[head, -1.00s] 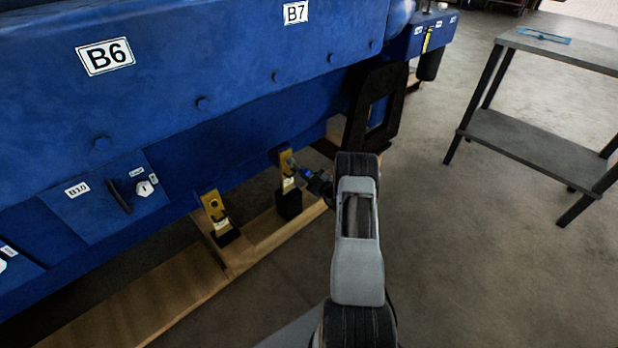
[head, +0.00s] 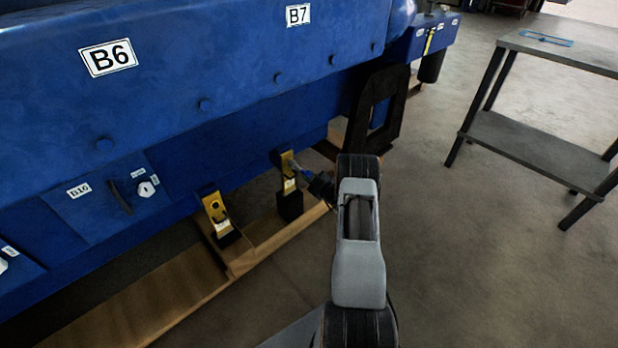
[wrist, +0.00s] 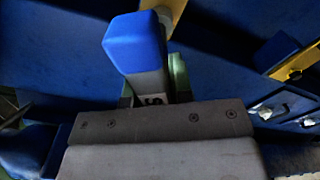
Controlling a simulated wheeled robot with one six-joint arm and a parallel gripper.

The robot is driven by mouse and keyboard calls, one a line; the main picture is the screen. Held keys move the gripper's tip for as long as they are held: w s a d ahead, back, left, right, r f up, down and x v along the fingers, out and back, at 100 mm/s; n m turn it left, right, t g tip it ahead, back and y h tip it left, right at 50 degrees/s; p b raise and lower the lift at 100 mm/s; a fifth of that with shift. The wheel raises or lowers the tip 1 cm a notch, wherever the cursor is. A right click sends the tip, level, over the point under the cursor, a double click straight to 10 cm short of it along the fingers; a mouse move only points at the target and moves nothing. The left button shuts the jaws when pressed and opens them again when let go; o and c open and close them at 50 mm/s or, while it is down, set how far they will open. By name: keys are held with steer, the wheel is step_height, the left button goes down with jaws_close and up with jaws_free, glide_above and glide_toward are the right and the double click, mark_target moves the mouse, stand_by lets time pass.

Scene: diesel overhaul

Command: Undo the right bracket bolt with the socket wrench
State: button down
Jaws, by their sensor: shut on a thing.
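The right yellow bracket (head: 287,162) is on the lower edge of the blue engine, above a black block. My gripper (head: 309,174) is just to its right, shut on the socket wrench (head: 298,167). The wrench's blue end (wrist: 135,42) stands out above my gripper (wrist: 150,100) in the wrist view, with a grey part below it. A yellow bracket strip (wrist: 174,10) shows behind it. The right bracket's bolt and the wrench's socket cannot be made out, so I cannot tell whether they touch.
The left yellow bracket (head: 214,207) sits above another black block. A wooden pallet (head: 170,290) lies beneath. A black frame leg (head: 392,115) stands close behind my arm. A grey table (head: 565,48) holding a blue item is at the right. The floor between is clear.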

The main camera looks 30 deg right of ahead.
steer(key=shift+s, duration=0.1)
steer(key=shift+s+d+p, duration=0.2)
steer(key=shift+s+p, duration=0.15)
steer(key=shift+s, duration=0.45)
steer(key=shift+s+d+p, duration=0.15)
steer(key=shift+s+p, duration=0.15)
steer(key=shift+s, duration=0.5)
steer(key=s, duration=0.2)
steer(key=s+p, duration=0.1)
steer(key=s, duration=0.1)
steer(key=s+d+p, duration=0.1)
steer(key=s, duration=0.1)
